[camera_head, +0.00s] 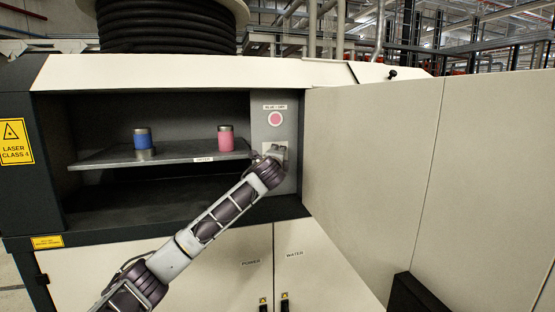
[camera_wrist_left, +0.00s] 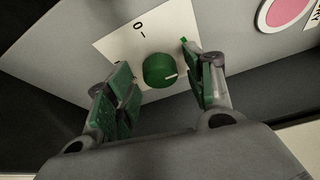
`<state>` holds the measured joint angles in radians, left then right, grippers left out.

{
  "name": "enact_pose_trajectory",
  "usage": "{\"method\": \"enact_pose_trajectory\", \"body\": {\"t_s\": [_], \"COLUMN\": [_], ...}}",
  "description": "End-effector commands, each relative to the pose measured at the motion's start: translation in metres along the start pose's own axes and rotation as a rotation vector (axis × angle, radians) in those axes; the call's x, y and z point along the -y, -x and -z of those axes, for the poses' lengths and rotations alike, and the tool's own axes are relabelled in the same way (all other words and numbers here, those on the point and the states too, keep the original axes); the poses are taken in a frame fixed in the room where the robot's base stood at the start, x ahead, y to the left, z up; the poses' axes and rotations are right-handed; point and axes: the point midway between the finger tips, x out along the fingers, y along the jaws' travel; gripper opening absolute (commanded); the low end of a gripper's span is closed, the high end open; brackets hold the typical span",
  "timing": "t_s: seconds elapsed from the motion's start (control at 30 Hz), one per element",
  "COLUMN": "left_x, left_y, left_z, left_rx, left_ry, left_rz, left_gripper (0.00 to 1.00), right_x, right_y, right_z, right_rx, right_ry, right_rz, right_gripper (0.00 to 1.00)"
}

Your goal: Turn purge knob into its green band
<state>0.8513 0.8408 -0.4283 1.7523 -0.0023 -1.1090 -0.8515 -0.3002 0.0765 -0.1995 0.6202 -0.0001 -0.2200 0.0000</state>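The purge knob (camera_wrist_left: 160,70) is a round green knob with a white pointer line, on a pale plate (camera_wrist_left: 125,42). In the left wrist view its pointer is towards the right. The plate carries a "0" and a dash at its upper left and a small green mark (camera_wrist_left: 183,40) up and right of the knob. The pointer is not on that mark. My left gripper (camera_wrist_left: 157,63) is open, with one green-padded finger on each side of the knob and visible gaps. In the head view my left gripper (camera_head: 274,157) hides the knob. My right gripper is not in view.
A pink disc (camera_head: 274,118) sits above the plate. A shelf (camera_head: 100,162) to the left holds a blue canister (camera_head: 142,139) and a pink canister (camera_head: 225,138). An open cream door (camera_head: 370,150) stands close on the right. Lower doors (camera_head: 235,268) are shut.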

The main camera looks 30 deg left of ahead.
Motion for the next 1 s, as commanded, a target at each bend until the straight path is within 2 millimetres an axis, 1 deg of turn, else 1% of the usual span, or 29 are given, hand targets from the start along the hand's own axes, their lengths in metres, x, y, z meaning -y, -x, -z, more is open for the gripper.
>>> {"method": "enact_pose_trajectory", "body": {"t_s": [0.13,0.23,0.47,0.67,1.0], "left_x": [0.001,0.001,0.001,0.002,0.0], "left_y": [0.0,0.0,0.006,0.02,0.053], "left_z": [-0.001,-0.001,-0.001,-0.001,0.0], "left_rx": [0.001,0.001,0.001,0.001,0.0], "left_ry": [0.001,0.001,0.001,0.001,-0.001], "left_rz": [0.001,0.002,0.002,0.003,0.002], "left_gripper": [0.53,0.53,0.53,0.53,0.53], "right_x": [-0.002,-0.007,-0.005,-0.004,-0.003], "right_y": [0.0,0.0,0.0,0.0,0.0], "right_z": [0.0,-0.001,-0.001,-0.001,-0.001], "right_rx": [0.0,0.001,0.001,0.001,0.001], "right_ry": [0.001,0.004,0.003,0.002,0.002], "right_rz": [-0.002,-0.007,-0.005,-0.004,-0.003], "right_gripper": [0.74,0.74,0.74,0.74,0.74]}}
